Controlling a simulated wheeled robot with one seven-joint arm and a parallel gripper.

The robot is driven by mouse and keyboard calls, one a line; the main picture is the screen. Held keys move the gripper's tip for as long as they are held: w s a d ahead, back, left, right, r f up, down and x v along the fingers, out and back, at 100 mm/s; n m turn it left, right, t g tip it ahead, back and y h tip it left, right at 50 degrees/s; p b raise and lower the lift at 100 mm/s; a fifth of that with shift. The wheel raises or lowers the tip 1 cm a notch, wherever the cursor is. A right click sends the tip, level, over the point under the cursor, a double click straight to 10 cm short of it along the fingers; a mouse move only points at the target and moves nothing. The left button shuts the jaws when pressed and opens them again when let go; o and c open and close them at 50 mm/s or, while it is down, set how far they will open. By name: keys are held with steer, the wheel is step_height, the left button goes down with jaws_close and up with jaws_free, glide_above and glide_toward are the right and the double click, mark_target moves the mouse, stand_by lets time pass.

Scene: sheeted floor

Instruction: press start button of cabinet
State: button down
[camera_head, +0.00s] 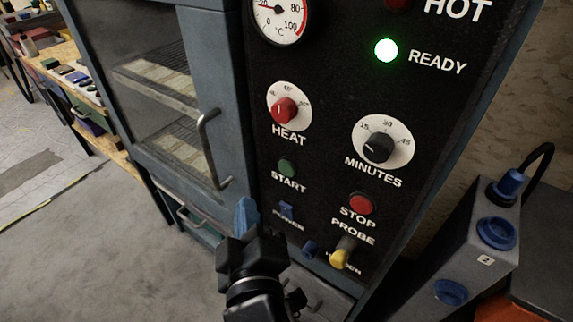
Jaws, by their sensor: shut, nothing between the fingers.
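The cabinet (228,60) is a grey-blue oven-like unit with a glass door and a black control panel. The green start button (287,167) sits on the panel above the label START, below the red HEAT knob (285,110). My gripper (246,215) is in front of the lower left of the panel, below and left of the start button and apart from it in the picture. Its blue-tipped fingers are shut with nothing between them. The gap in depth between the fingertips and the panel is hard to tell.
The door handle (209,150) juts out at left. The READY lamp (386,50) glows green. A grey socket box (478,250) stands at right.

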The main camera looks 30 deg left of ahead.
mark_target(286, 169)
steer(key=w+p, duration=0.4)
steer(key=w, duration=0.3)
steer(key=shift+d+p, duration=0.3)
steer(key=shift+p, duration=0.1)
stand_by(1.0)
steer(key=shift+w+r, duration=0.1)
steer(key=shift+w, duration=0.1)
stand_by(0.5)
steer(key=shift+w+p, duration=0.25)
steer(key=shift+p, duration=0.3)
